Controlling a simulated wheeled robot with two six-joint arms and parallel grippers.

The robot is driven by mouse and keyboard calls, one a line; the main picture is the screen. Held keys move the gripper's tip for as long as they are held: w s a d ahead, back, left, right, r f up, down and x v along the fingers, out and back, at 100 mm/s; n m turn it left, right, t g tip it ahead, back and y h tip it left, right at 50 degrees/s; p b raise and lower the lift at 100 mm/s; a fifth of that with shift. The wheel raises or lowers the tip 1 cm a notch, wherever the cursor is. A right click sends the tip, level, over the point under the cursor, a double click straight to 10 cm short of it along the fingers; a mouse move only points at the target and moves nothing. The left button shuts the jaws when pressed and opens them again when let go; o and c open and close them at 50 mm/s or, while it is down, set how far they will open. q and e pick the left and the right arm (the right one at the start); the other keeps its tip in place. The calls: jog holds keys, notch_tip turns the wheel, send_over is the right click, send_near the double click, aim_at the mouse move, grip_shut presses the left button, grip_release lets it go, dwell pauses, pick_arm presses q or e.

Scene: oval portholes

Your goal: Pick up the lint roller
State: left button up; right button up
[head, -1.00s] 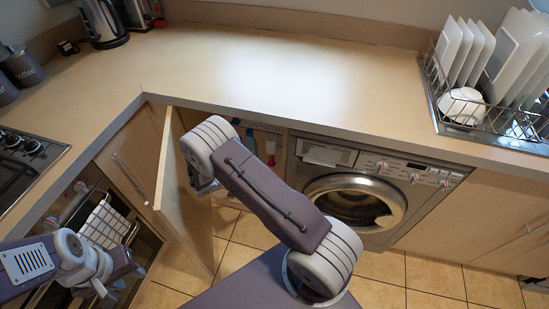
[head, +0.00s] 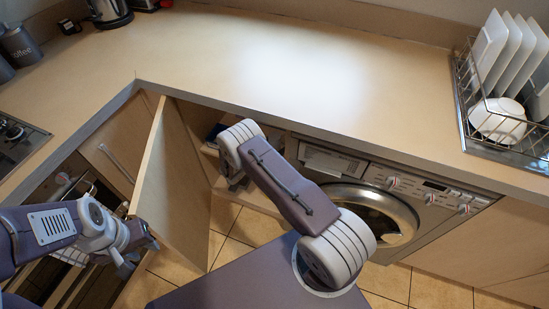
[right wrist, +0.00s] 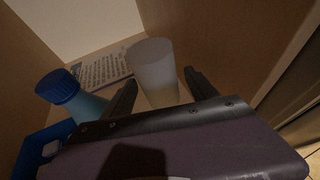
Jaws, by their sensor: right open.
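A pale, plain cylinder (right wrist: 153,72) stands upright inside the cupboard in the right wrist view. It may be the lint roller, but no handle shows and I cannot tell for sure. My right gripper (right wrist: 160,80) is open, with its fingers pointing at the cylinder, one towards each side of it. I cannot tell whether they touch it. In the head view the right gripper (head: 237,182) is at the cupboard opening, partly hidden by its arm. My left gripper (head: 140,252) is outside, in front of the oven. Its jaws are too unclear to judge.
A blue-capped bottle (right wrist: 62,90) and a blue container (right wrist: 38,148) are left of the cylinder. A printed card or box (right wrist: 102,70) is behind. The open cupboard door (head: 170,185) stands left of my right arm. The washing machine (head: 385,205) is to the right.

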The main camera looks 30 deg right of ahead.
jog(key=x, duration=0.3)
jog(key=shift+d+f, duration=0.1)
jog(key=shift+f, duration=0.1)
jog(key=shift+r, duration=0.15)
jog(key=shift+c, duration=0.3)
grip_shut()
jog(key=shift+r, duration=0.35)
jog(key=r, duration=0.1)
jog(key=a+r+p, duration=0.1)
jog(key=r, duration=0.1)
jog(key=shift+s, duration=0.15)
jog(key=s+a, duration=0.3)
jog(key=a, duration=0.4)
jog(key=s+a, duration=0.4)
jog(key=a, duration=0.4)
jog(key=shift+s+a, duration=0.25)
